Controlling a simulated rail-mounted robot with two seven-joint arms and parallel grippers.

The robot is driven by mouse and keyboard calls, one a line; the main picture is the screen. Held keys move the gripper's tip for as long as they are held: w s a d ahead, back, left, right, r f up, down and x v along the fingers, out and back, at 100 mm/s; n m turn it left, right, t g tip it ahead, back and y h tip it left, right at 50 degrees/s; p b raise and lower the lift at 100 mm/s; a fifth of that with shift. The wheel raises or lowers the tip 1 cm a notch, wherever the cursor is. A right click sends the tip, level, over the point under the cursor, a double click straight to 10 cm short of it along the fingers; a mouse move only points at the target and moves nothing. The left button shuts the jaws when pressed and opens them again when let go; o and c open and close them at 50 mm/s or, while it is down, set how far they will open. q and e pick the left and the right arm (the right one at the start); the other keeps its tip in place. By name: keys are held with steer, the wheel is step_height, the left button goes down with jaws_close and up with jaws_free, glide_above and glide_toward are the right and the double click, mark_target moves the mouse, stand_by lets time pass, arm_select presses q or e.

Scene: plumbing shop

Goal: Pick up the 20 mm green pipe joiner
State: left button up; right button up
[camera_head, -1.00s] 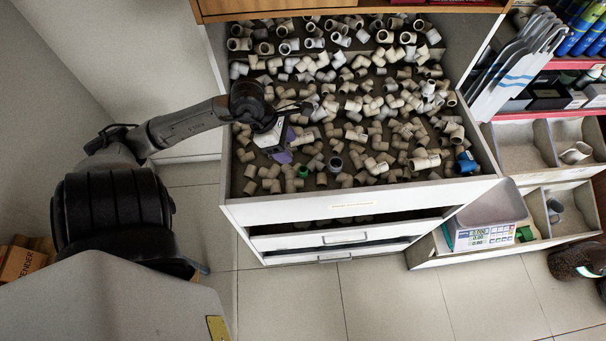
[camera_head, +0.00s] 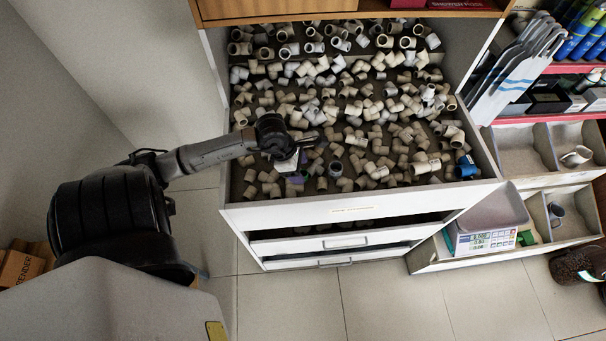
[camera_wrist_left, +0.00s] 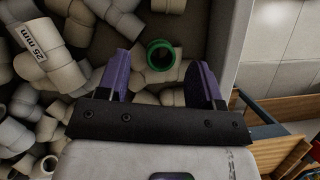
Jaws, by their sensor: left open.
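The green pipe joiner (camera_wrist_left: 160,55) shows in the left wrist view as a short green ring with its open end facing the camera. It lies among grey fittings near the drawer's front wall. My left gripper (camera_wrist_left: 161,66) is open, with one purple finger on each side of the joiner in that view. I cannot tell how far the fingertips are above it. In the head view my left gripper (camera_head: 297,177) is low over the front left of the drawer, and the joiner is hidden there. My right gripper is not in view.
The open drawer (camera_head: 350,208) is full of grey elbows, tees and joiners packed close around the green one. A blue fitting (camera_head: 466,166) lies at the drawer's front right. A scale (camera_head: 487,240) and divided bins (camera_head: 545,259) stand to the right. The floor in front is clear.

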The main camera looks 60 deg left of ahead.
mark_target(303, 174)
arm_select(q)
steer(key=shift+x, duration=1.6)
steer(key=c, duration=1)
steer(key=shift+o, duration=0.2)
steer(key=shift+r, duration=0.1)
